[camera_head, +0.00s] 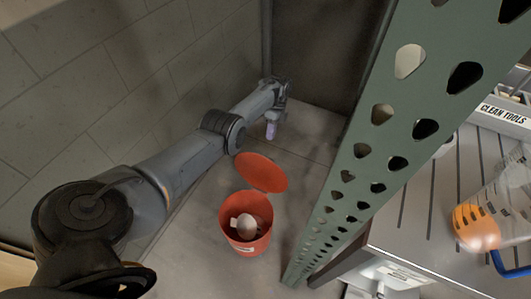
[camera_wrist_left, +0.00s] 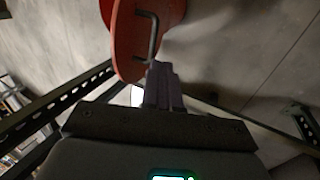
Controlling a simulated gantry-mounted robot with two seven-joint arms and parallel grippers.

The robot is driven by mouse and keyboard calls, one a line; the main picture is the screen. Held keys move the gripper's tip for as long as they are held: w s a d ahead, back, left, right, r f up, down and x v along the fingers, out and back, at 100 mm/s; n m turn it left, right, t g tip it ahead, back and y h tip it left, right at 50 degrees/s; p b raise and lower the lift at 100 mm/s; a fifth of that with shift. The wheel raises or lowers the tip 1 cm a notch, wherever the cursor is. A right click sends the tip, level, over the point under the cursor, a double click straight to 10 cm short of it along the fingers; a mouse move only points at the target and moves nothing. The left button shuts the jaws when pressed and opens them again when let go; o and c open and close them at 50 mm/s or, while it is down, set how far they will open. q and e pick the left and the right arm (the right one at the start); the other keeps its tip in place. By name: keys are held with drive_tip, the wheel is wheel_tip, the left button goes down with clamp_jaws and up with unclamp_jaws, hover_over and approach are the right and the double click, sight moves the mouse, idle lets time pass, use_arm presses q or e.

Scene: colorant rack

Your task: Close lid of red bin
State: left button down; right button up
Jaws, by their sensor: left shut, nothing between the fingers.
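The red bin (camera_head: 262,243) stands on the floor with its mouth open. Its red lid (camera_head: 262,172) is raised at the far side of the mouth. A whitish object sits inside the bin. My left gripper (camera_head: 271,131) is beyond the lid, pointing down, shut and empty. In the left wrist view the shut fingers (camera_wrist_left: 160,85) reach toward the red lid (camera_wrist_left: 128,35), which has a dark bent bar across it. Whether the fingertips touch the lid or bar is hard to tell. My right gripper is out of view.
A green perforated rack post (camera_head: 355,150) rises close to the right of the bin. A block wall (camera_head: 110,90) lies left. Floor around the bin is clear.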

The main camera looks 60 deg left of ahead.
use_arm(q)
approach(263, 170)
wheel_tip(263, 170, down, 3)
drive_tip(key=w+a, duration=0.2)
drive_tip(key=a, duration=0.1)
drive_tip(key=shift+s+d+r+p, duration=0.1)
drive_tip(key=shift+s+d+p, duration=0.3)
drive_tip(key=shift+s+p, duration=0.2)
drive_tip(key=shift+s+d+r+p, duration=0.15)
drive_tip(key=shift+s+d+p, duration=0.2)
drive_tip(key=shift+s+p, duration=0.2)
drive_tip(key=shift+s+d, duration=0.25)
drive_tip(key=shift+s, duration=0.2)
